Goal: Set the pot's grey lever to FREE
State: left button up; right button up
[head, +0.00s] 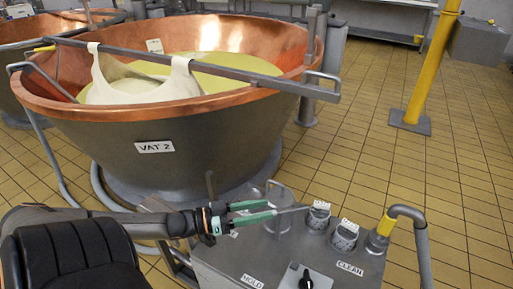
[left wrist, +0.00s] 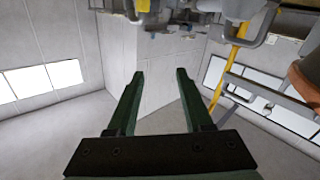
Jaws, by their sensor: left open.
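A small grey pot with a looped handle on top (head: 279,192) stands on the grey steel cabinet (head: 225,262), in front of the vat. A thin grey bar (head: 294,209) runs beside it towards the labelled caps; I cannot tell whether this is the lever. No FREE mark is readable. My left gripper (head: 272,208) is open, its green fingers pointing right at the pot's near side, partly covering it. In the left wrist view its dark green fingers (left wrist: 160,75) are apart with nothing between them.
The copper vat (head: 170,110), marked VAT 2, stands behind with a bar and white cloth across it. Two labelled caps (head: 331,228), a bent pipe (head: 405,215) and a black knob (head: 305,280) are on the cabinet. Tiled floor at right is free around a yellow post (head: 432,70).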

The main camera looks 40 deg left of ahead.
pick_arm(q)
jog(key=s+d+r+p, duration=0.4)
jog(key=s+d, duration=0.2)
jog(key=s, duration=0.1)
jog(key=shift+r, duration=0.15)
pick_arm(e)
jog(key=r, duration=0.2)
jog(key=shift+s+a+r+g, duration=0.25)
jog(key=shift+a+r+g, duration=0.05)
jog(key=shift+a+r, duration=0.1)
